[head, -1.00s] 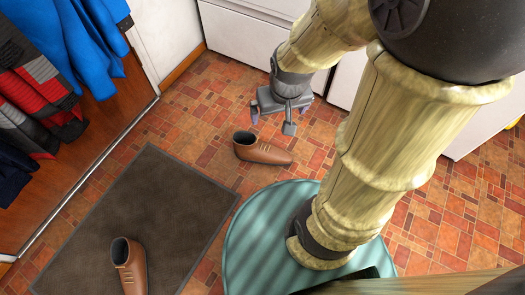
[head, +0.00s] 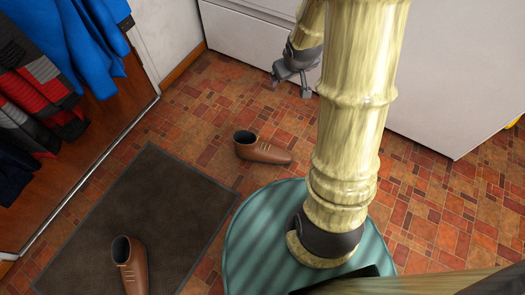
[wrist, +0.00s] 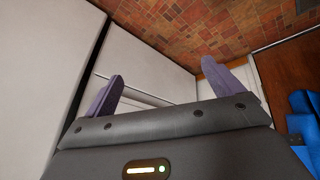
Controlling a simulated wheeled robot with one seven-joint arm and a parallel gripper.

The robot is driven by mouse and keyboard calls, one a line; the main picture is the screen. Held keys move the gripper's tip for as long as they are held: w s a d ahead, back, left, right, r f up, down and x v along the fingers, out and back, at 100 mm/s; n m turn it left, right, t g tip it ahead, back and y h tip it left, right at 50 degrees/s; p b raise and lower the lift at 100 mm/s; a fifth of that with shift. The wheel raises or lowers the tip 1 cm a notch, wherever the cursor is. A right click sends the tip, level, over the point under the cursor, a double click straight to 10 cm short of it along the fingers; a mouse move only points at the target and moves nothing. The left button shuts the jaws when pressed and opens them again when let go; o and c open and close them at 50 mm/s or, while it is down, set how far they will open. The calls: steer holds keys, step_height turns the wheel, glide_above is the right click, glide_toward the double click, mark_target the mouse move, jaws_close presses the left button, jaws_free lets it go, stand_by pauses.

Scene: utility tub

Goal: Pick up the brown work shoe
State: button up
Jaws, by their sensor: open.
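Two brown shoes show in the head view. One brown work shoe (head: 262,149) lies upright on the tiled floor near the middle, its toe to the right. The other brown shoe (head: 131,266) stands on the dark mat (head: 165,205) at the lower left. I cannot tell which one the task means. My gripper (head: 290,88) is open and empty, beyond and above the floor shoe, near the white cabinets. In the wrist view my gripper's two purple fingers (wrist: 160,88) stand wide apart with nothing between them. No shoe shows in the wrist view.
White cabinets (head: 430,70) stand along the back. Blue and red-grey jackets (head: 85,40) hang at the upper left. Tiled floor (head: 205,100) is clear around the floor shoe.

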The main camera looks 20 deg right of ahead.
steer(key=w+d+f+n+t+y, duration=0.1)
steer(key=w+d+f+n+t, duration=0.15)
steer(key=w+d+f, duration=0.7)
step_height(320, 180, down, 9)
steer(key=w+d+n+y+p, duration=0.1)
steer(key=w+d+n+y, duration=0.1)
steer(key=d+n+y, duration=0.15)
steer(key=s+a+f+n+g+y, duration=0.1)
steer(key=s+f+y, duration=0.3)
steer(key=s+f, duration=0.5)
steer(key=s+a+f+n+y+p, duration=0.1)
steer(key=s+a+f+n+y, duration=0.2)
steer(key=s+f+y, duration=0.2)
steer(key=s+f, duration=0.3)
steer(key=s, duration=0.1)
steer(key=shift+a+f+n+g+p, duration=0.3)
steer(key=shift+f+n+g, duration=0.05)
steer(key=shift+f+n, duration=0.05)
steer(key=b, duration=0.5)
glide_toward(271, 148)
steer(key=x, duration=0.5)
steer(key=shift+f, duration=0.15)
steer(key=shift+w+a, duration=0.3)
steer(key=shift+a, duration=0.2)
